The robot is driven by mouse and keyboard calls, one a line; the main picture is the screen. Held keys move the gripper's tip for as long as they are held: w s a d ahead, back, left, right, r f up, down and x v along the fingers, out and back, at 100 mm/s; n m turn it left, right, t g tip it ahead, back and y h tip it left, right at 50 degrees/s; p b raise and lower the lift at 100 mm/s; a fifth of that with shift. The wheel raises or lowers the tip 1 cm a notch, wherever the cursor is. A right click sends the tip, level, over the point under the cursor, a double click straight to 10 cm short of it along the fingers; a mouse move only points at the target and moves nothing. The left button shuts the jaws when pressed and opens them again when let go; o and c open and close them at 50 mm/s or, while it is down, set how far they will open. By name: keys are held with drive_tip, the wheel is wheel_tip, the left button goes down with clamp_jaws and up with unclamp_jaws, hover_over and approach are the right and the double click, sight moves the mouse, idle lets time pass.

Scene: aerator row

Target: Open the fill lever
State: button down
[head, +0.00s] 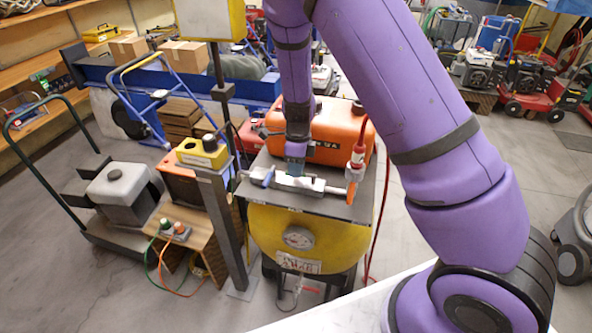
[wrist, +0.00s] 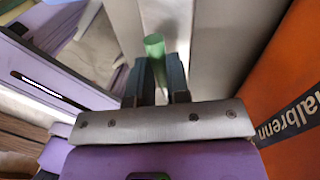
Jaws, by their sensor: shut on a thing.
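A green round-ended grip (wrist: 154,45), which looks like the fill lever, shows between my fingertips in the wrist view. My gripper (wrist: 160,75) is shut on it, with one dark finger on each side. In the head view my gripper (head: 296,168) points down at a grey metal fitting (head: 310,185) on top of the yellow-fronted machine (head: 315,238). The gripper hides most of the lever there, so its angle cannot be told.
An orange tank (head: 335,130) stands close behind my gripper, and its side also fills the right of the wrist view (wrist: 300,110). A grey post (head: 222,225) with a yellow box stands to the left.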

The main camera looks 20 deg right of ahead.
drive_tip(key=shift+w+d+m, duration=0.15)
drive_tip(key=shift+w+m, duration=0.05)
drive_tip(key=shift+m, duration=0.2)
idle(0.3)
drive_tip(key=c, duration=1.1)
unclamp_jaws()
wheel_tip(320, 180, up, 11)
drive_tip(key=w+d, duration=0.1)
drive_tip(key=shift+w+d+f, duration=0.15)
drive_tip(key=shift+w, duration=0.2)
